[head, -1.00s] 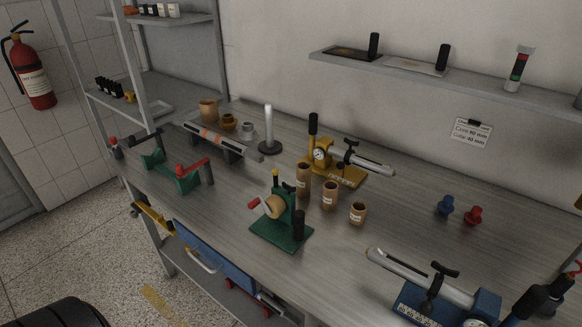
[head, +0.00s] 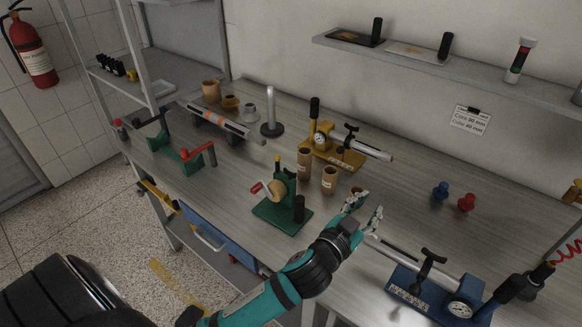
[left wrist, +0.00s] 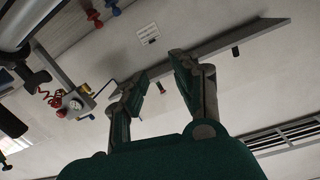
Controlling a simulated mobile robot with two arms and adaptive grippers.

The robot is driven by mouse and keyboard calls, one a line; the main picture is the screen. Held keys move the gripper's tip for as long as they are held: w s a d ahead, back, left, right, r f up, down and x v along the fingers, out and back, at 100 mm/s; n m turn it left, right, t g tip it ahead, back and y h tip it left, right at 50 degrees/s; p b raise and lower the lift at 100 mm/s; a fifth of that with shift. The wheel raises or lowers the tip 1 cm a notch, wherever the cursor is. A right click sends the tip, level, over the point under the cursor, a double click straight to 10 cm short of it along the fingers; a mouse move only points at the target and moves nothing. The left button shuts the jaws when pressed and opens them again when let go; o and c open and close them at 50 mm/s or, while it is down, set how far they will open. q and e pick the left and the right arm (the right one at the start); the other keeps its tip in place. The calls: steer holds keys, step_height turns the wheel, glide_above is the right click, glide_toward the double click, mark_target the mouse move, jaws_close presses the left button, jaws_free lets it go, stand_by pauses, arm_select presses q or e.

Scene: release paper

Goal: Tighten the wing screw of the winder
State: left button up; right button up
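A green stand with a tan roll, a red grip and a black knob (head: 283,202) is on the bench. A green-framed device with a red crank (head: 186,157) is further left. A blue device (head: 408,287) has a rod, gauge and black wing-shaped screw (head: 429,264); a yellow one (head: 337,152) has a similar black wing-shaped screw (head: 350,133). I cannot tell which is the winder. My left gripper (head: 367,207) is open and empty above the bench, between the green stand and blue device; its fingers also show apart in the left wrist view (left wrist: 158,68). My right gripper is out of view.
Brown cores (head: 329,180) stand behind the green stand; one is partly hidden by my left gripper. A blue knob (head: 440,190) and a red knob (head: 466,203) stand at the right. A shelf (head: 440,68) runs along the wall. The bench between cores and knobs is clear.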

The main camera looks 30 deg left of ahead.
arm_select(q)
steer(key=w+d+r+m+g+h, duration=0.1)
steer(key=d+r+m+g+h, duration=0.2)
steer(key=d+r+m+h, duration=1.15)
steer(key=g+y, duration=1.4)
steer(key=y, duration=0.7)
glide_above(290, 170)
steer(key=d, duration=0.5)
step_height(290, 170, down, 9)
steer(key=shift+m+t, duration=0.3)
steer(key=shift+m, duration=0.05)
steer(key=p+x, duration=0.4)
steer(key=x, duration=0.7)
steer(key=shift+s+a, duration=0.15)
steer(key=shift+a, duration=0.05)
